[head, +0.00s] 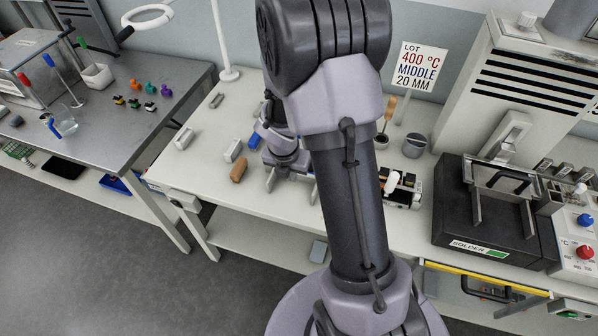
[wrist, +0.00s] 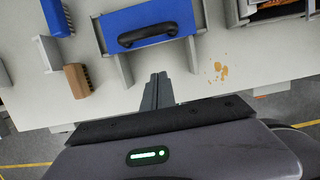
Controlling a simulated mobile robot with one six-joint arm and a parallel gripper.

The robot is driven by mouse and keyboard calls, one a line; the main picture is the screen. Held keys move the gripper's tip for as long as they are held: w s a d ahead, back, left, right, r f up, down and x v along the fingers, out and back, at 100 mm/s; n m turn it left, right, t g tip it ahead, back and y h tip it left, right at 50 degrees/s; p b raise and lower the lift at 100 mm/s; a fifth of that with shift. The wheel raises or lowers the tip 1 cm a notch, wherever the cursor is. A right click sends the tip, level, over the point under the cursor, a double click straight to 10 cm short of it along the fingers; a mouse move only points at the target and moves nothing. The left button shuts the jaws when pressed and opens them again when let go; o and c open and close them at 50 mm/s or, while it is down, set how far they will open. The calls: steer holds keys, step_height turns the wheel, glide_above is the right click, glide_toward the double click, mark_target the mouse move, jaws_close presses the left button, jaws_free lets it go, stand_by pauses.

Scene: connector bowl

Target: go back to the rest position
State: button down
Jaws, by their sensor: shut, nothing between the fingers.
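My gripper (head: 286,168) hangs over the white bench in the head view, partly behind my own arm. In the wrist view its two fingers (wrist: 158,88) are together with nothing between them. They point at the near side of a blue block with a black handle (wrist: 150,24), which sits between grey uprights. I cannot tell from the wrist view whether the fingertips touch it. My arm hides most of this block in the head view.
Left of the gripper lie a blue brush (head: 254,141), a brown brush (head: 239,171) and a pale block (head: 233,151). Orange crumbs (wrist: 218,72) lie on the bench. A black solder unit (head: 480,215) stands right. A grey table (head: 150,120) with connectors stands left.

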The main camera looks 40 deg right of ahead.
steer(key=s+a+r+m, duration=0.1)
steer(key=a+r+m, duration=0.15)
steer(key=r, duration=0.35)
steer(key=a+r+m, duration=0.1)
steer(key=r+m, duration=0.3)
steer(key=r, duration=0.2)
steer(key=s+a+r+m+t+y+b, duration=0.2)
steer(key=s+a+m, duration=0.5)
steer(key=m, duration=0.4)
steer(key=s+a+r+m+t+y+b, duration=0.2)
steer(key=s+a+r+m+b, duration=0.2)
steer(key=m, duration=0.8)
steer(key=s+a+r, duration=0.2)
steer(key=s+a, duration=0.2)
steer(key=shift+s+r+b, duration=0.3)
steer(key=shift+s+r, duration=0.05)
steer(key=shift+m, duration=0.25)
